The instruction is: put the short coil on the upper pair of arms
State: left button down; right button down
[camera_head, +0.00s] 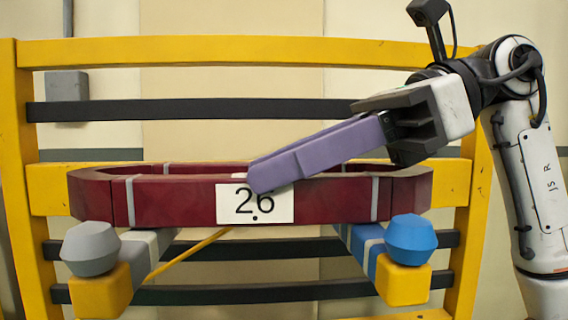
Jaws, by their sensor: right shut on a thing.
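My right gripper (385,128) comes in from the upper right, shut on a long purple bar-shaped piece (315,152). The purple piece slants down to the left, and its lower end overlaps the top of a white card marked 26 (228,208). I cannot tell whether it touches the card. A long dark red coil (335,201) with grey bands lies level across a pair of arms, grey (152,245) on the left and blue (373,252) on the right. I cannot tell which coil is the short one. My left gripper is not in view.
A grey knob (91,248) and a blue knob (411,239) stand on the yellow arm ends. A yellow frame (230,50) with dark crossbars (200,110) stands behind. A thin yellow strip (190,253) slants below the coil. Space above the coil's left half is clear.

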jog(key=c, duration=1.6)
grip_release()
jog(key=shift+o, duration=0.2)
jog(key=v, duration=1.2)
